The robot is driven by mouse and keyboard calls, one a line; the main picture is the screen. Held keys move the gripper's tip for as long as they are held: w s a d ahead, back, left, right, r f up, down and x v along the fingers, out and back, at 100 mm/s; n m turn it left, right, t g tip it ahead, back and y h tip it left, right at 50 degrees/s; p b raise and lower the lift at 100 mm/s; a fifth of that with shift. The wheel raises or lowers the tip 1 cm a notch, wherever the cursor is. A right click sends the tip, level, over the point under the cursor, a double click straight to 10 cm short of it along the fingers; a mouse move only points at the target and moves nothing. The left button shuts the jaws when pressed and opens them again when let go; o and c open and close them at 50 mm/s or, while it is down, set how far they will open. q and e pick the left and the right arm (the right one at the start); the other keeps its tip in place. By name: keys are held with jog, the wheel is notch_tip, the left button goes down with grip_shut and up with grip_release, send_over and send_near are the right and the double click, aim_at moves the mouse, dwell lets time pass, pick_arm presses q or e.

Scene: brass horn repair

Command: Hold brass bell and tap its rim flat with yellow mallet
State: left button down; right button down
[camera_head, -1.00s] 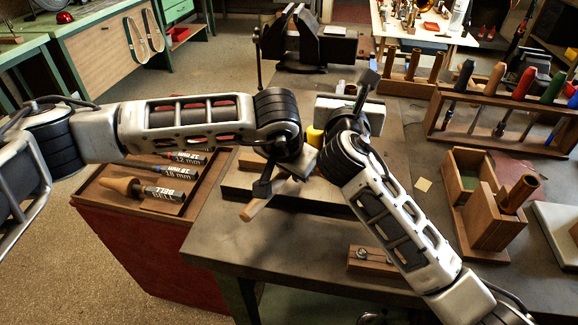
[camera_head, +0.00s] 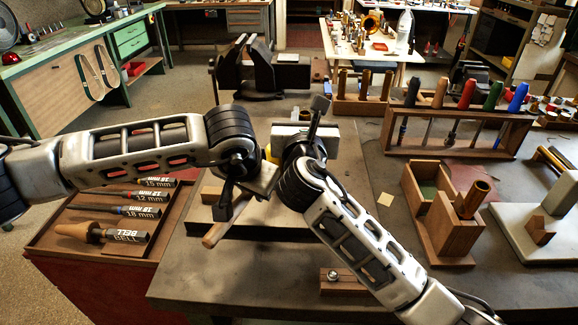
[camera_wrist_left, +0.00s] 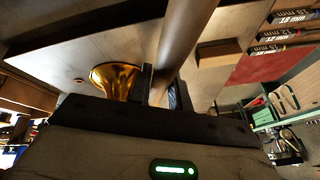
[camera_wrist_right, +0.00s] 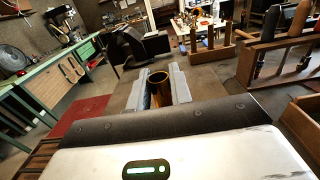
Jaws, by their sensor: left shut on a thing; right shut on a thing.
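My left gripper (camera_head: 248,188) is shut on the mallet. Its wooden handle (camera_head: 214,235) sticks out toward the front, and a sliver of its yellow head (camera_head: 268,152) shows behind my wrist. The handle also shows large in the left wrist view (camera_wrist_left: 185,42). My right gripper (camera_head: 293,132) is shut on the brass bell. In the right wrist view the bell's tube (camera_wrist_right: 158,88) stands between the two grey fingers. In the left wrist view the flared bell mouth (camera_wrist_left: 115,78) lies beside the handle. My wrists hide most of the bell in the head view.
A vise (camera_head: 262,72) stands at the back of the bench. A wooden rack (camera_head: 455,130) of coloured handles is at right, above a wooden box (camera_head: 440,225). A tray of labelled tools (camera_head: 60,235) lies at left. A small wooden block (camera_head: 345,283) sits near the front.

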pick_arm(q)
jog(key=shift+d, duration=0.1)
dwell(1.2)
dwell(0.8)
jog(key=shift+f, duration=1.6)
jog(key=shift+r, duration=0.1)
jog(key=shift+r, duration=1.4)
pick_arm(e)
jog(key=c, duration=1.2)
grip_release()
